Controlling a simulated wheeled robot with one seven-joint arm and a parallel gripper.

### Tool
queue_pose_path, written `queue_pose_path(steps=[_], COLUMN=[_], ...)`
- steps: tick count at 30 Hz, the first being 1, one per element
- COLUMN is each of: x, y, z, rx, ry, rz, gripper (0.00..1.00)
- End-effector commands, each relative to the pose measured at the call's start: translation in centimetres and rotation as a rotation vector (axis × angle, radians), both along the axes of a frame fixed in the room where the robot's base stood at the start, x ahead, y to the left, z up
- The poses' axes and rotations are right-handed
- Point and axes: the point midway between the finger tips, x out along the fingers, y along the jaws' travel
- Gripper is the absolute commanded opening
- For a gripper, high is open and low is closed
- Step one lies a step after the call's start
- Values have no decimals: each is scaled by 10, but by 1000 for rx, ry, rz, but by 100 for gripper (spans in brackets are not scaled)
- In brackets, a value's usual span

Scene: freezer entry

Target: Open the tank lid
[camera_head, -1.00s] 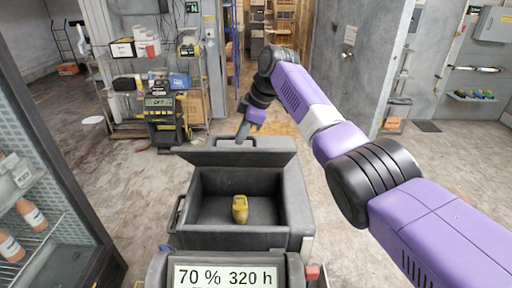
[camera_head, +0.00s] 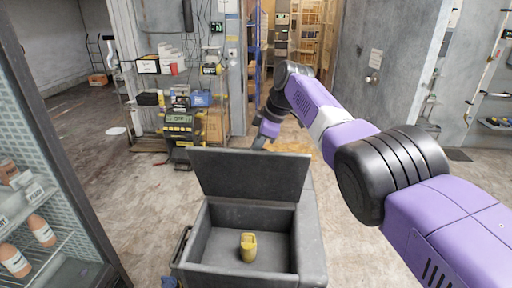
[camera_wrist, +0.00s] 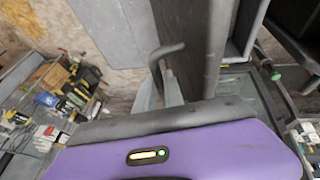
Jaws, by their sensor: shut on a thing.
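The tank (camera_head: 312,235) is a dark grey box low in the middle of the head view, with its top open. Its lid (camera_head: 250,175) stands raised at the far edge, its inner face toward me. My gripper (camera_head: 260,143) is at the lid's top edge, partly hidden behind it. A yellow object (camera_head: 248,248) stands on the tank floor.
An open glass-doored cabinet with bottles (camera_head: 40,230) is at the left. Shelving with tools and boxes (camera_head: 180,100) stands behind left. A grey wall panel (camera_head: 385,60) is behind right. Bare floor (camera_head: 140,215) lies left of the tank.

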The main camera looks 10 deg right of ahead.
Motion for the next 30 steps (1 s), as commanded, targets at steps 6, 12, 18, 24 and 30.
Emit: queue_pose_path(steps=[6,12,18,24,30], x=[-3,-2,-2,-3,-9], y=[-5,-3,-2,-4,-12], z=[-11,-7,-4,3,22], rx=[-10,-5,-3,-2,-3], ry=[17,12,8,4,2], rz=[-4,-2,-2,-1,-4], gripper=[14,34,34,34,34])
